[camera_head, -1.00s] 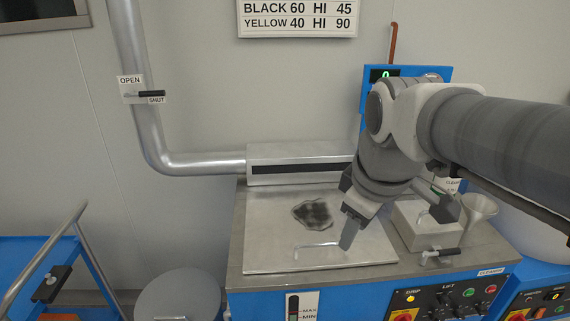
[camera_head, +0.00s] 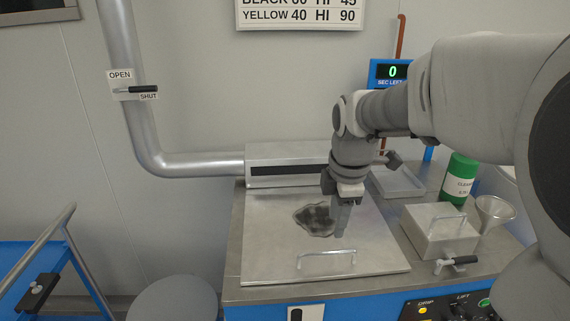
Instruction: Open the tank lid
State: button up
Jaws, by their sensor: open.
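The tank lid (camera_head: 268,248) is a flat pale metal plate lying on the blue machine's top, closed. It has a dark irregular patch (camera_head: 315,218) near its middle. A thin metal bar handle (camera_head: 327,254) stands near its front edge. My gripper (camera_head: 342,222) points down above the lid, behind and slightly right of the handle and beside the patch. It is open and empty, apart from the handle. One finger hides most of the other.
A long metal vent box (camera_head: 290,165) stands behind the lid. To the right are a small metal box (camera_head: 438,232), a green bottle (camera_head: 460,180), a funnel (camera_head: 493,210) and a shallow tray (camera_head: 398,181). A pipe lever (camera_head: 138,89) is on the left.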

aim_at(329, 251)
jog(key=f, duration=0.3)
jog(key=w+f+b, duration=0.1)
jog(key=f, duration=0.2)
jog(key=w+f, duration=0.1)
jog(key=f, duration=0.3)
grip_shut()
jog(key=shift+r, duration=0.1)
dwell(1.1)
